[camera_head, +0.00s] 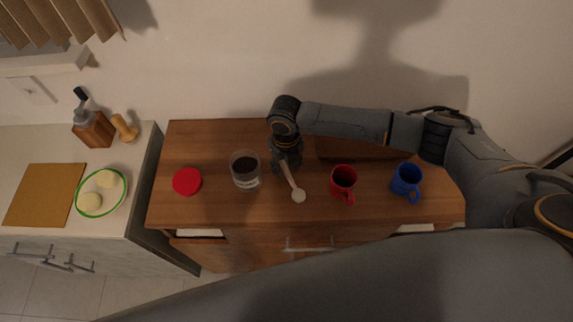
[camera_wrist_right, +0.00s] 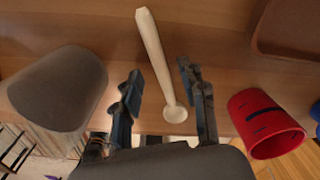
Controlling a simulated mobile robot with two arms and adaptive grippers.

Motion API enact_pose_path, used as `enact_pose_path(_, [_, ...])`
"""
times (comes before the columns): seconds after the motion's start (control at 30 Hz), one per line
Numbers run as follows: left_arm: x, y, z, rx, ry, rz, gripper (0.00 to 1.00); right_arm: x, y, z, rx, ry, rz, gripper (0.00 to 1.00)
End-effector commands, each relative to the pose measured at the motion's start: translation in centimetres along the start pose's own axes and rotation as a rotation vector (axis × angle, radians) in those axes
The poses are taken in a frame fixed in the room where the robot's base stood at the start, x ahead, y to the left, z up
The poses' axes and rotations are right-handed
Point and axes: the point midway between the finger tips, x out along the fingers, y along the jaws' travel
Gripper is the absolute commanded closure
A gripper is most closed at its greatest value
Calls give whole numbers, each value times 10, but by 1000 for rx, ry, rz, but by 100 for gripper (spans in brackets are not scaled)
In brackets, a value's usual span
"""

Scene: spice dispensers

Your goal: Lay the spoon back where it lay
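The pale wooden spoon (camera_head: 299,196) appears to lie on the wooden cabinet top, between the glass jar and the red mug. Its bowl points to the front; part of its handle is hidden under my right gripper in the head view. In the right wrist view the whole spoon (camera_wrist_right: 155,55) shows between the fingers. My right gripper (camera_wrist_right: 163,92) is open, its two fingers standing apart on either side of the spoon with gaps. In the head view my right gripper (camera_head: 287,164) points down over the handle. My left gripper is not in view.
The glass jar (camera_head: 246,181) with dark contents stands left of the spoon, beside a red lid (camera_head: 187,181). The red mug (camera_head: 343,181) and blue mug (camera_head: 406,181) stand to the right. A brown box (camera_head: 345,149) sits behind them, partly under my arm.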

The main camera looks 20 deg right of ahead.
Motion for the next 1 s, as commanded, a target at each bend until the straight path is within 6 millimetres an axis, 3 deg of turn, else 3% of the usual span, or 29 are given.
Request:
enact_pose_path(0.17, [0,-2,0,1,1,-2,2,-4,0,0,0,-1,1,58])
enact_pose_path(0.27, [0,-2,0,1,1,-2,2,-17,0,1,-1,-2,1,58])
enact_pose_path(0.7, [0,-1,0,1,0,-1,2,-103,0,1,-1,-2,0,58])
enact_pose_path(1.0, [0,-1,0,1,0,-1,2,-121,0,0,0,0,0,58])
